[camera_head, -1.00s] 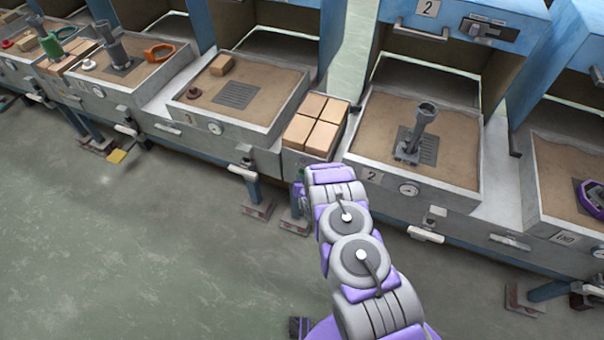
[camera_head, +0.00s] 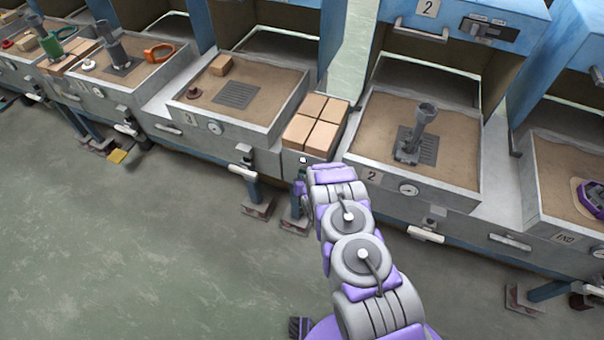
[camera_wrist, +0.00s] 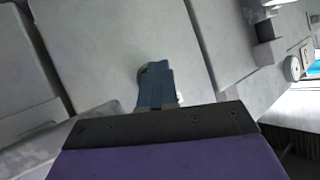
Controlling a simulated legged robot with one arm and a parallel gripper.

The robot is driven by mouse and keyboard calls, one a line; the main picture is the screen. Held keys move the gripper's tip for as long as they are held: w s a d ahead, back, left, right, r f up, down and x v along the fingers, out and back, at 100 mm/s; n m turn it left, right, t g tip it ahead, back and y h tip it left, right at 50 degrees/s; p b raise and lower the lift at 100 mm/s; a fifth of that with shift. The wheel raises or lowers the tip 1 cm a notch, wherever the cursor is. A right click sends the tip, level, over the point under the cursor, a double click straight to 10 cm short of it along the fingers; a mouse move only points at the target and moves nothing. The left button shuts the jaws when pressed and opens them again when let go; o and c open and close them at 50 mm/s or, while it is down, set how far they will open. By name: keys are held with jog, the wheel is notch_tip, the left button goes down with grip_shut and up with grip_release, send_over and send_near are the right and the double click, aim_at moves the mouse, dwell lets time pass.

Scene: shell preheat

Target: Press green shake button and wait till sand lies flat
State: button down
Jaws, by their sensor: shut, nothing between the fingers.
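My gripper (camera_head: 303,190) is at the end of my purple and grey arm, low against the front panel below the box of tan blocks. Its blue-grey fingertips (camera_wrist: 155,88) are together and empty in the wrist view, in front of a pale grey panel. A dark greenish edge shows beside the tips, but I cannot tell whether it is the shake button or whether it is touched. No green button shows clearly. Sand fills the tray of bay 2 (camera_head: 375,125) around a grey upright fitting (camera_head: 416,130). The sand in bay 3 (camera_head: 270,95) looks mostly level.
A box of tan blocks (camera_head: 315,125) stands between bays 2 and 3. Gauges and handles (camera_head: 426,234) stick out from the bay fronts. A purple piece (camera_head: 593,198) lies in the right tray. The floor (camera_head: 120,250) is clear at left.

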dwell(0.4)
jog(key=shift+s+a+p, duration=0.25)
jog(key=shift+s+p, duration=0.1)
jog(key=shift+s, duration=0.4)
jog(key=shift+s, duration=0.1)
jog(key=shift+s+a+p, duration=0.2)
jog(key=shift+s+a, duration=0.1)
jog(key=shift+s, duration=0.45)
jog(key=shift+s+a+p, duration=0.25)
jog(key=shift+s+a, duration=0.05)
jog(key=shift+s, duration=0.45)
jog(key=shift+s+a+p, duration=0.2)
jog(key=shift+s+a, duration=0.1)
jog(key=shift+s, duration=0.45)
